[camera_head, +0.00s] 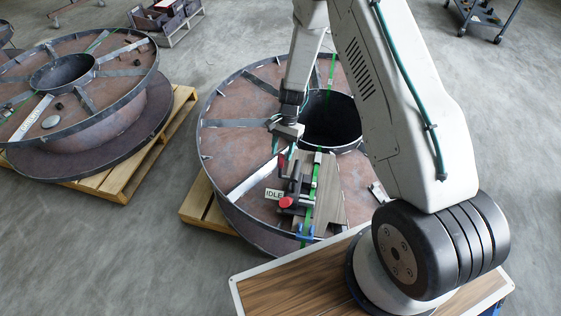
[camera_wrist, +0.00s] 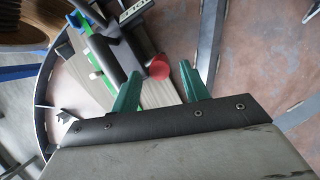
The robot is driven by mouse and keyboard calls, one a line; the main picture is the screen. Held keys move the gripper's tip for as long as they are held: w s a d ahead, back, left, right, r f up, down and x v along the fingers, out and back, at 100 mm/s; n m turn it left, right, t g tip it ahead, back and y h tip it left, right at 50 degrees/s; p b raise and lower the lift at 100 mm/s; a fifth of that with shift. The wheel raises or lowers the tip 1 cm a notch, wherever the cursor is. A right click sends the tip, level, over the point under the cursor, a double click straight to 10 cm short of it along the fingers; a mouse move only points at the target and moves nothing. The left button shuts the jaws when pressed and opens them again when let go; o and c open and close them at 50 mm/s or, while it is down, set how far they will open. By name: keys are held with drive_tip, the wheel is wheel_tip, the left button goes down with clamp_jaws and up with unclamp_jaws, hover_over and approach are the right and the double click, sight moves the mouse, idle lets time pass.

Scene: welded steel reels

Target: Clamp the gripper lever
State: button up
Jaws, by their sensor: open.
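The clamping device (camera_head: 296,184) is a black mechanism on a grey plate on top of the near steel reel. It has a round red knob (camera_head: 286,202) at its front, and a smaller dark red part stands up behind it. My gripper (camera_head: 276,140) is above the reel, behind the device. In the wrist view, my gripper (camera_wrist: 160,71) shows two green fingers, spread apart with nothing held. The red knob (camera_wrist: 158,67) appears between the fingertips, beyond them. Black arms of the device (camera_wrist: 112,45) show at upper left. I cannot tell which part is the lever.
A white IDLE sign (camera_head: 274,195) stands beside the device. Green straps cross the reel (camera_head: 236,166), whose open hub lies right of my gripper. A second reel (camera_head: 112,120) sits on a wooden pallet (camera_head: 128,182) at left. My arm hides the reel's right side.

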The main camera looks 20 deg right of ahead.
sight(280, 161)
drive_tip(key=x, duration=0.5)
clamp_jaws()
